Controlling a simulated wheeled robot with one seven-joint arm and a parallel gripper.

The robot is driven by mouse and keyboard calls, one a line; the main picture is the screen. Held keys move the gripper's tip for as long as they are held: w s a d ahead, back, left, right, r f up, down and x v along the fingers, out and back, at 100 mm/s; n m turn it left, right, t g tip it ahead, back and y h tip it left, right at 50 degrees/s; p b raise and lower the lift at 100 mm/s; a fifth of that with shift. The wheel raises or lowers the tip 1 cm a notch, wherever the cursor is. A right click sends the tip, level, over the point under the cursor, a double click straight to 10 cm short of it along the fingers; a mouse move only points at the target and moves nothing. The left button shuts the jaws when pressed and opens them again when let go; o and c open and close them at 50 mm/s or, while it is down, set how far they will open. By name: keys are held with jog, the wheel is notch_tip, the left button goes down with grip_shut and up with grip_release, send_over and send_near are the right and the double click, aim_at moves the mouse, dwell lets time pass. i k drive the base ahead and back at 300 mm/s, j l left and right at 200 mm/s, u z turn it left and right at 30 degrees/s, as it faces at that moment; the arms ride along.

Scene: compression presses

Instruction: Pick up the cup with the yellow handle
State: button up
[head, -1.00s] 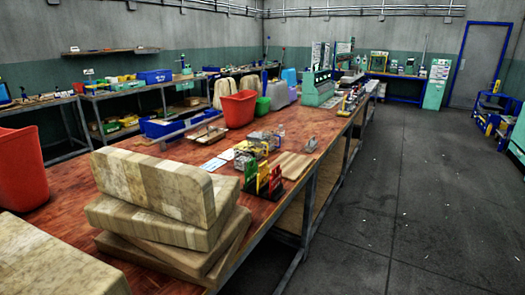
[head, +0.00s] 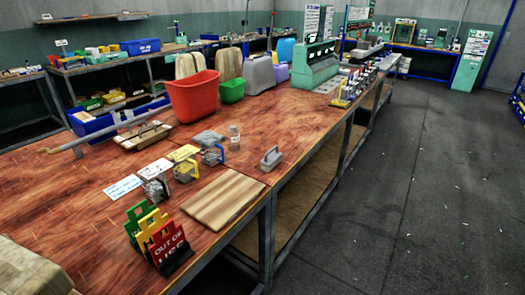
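The cup with the yellow handle (head: 184,171) stands on the red-brown wooden workbench (head: 80,215), left of the middle of the head view. It is the middle one of three small grey cups in a slanting row. A cup with a pale handle (head: 156,187) is nearer to me, and a cup with a blue handle (head: 212,154) is farther off. Small cards lie beside the cups. My gripper is not in view.
Green, yellow and red signs (head: 158,240) stand in front of the cups. A wooden board (head: 222,197) lies to their right, near the bench edge. A grey-handled tool (head: 271,158), a clear bottle (head: 234,137) and a red bin (head: 193,97) are behind. The floor on the right is open.

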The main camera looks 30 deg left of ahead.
aim_at(184, 165)
jog(key=i+l+u, duration=0.1)
jog(key=i, duration=0.35)
jog(key=i+l+u, duration=0.15)
jog(key=i, duration=0.3)
jog(key=i+l+u, duration=0.1)
jog(key=i, duration=0.3)
jog(key=i+l+u, duration=0.1)
jog(key=i+u, duration=0.2)
jog(key=u, duration=0.2)
jog(key=i+l+u, duration=0.25)
jog(key=u, duration=0.2)
jog(key=i+l+u, duration=0.2)
jog(key=u, duration=0.3)
jog(key=i+l+u, duration=0.15)
jog(key=l+u, duration=0.3)
jog(key=i+l+u, duration=0.1)
jog(key=l+u, duration=0.2)
jog(key=l, duration=0.15)
jog(key=l+u, duration=0.3)
jog(key=i+l, duration=0.05)
jog(key=l, duration=0.1)
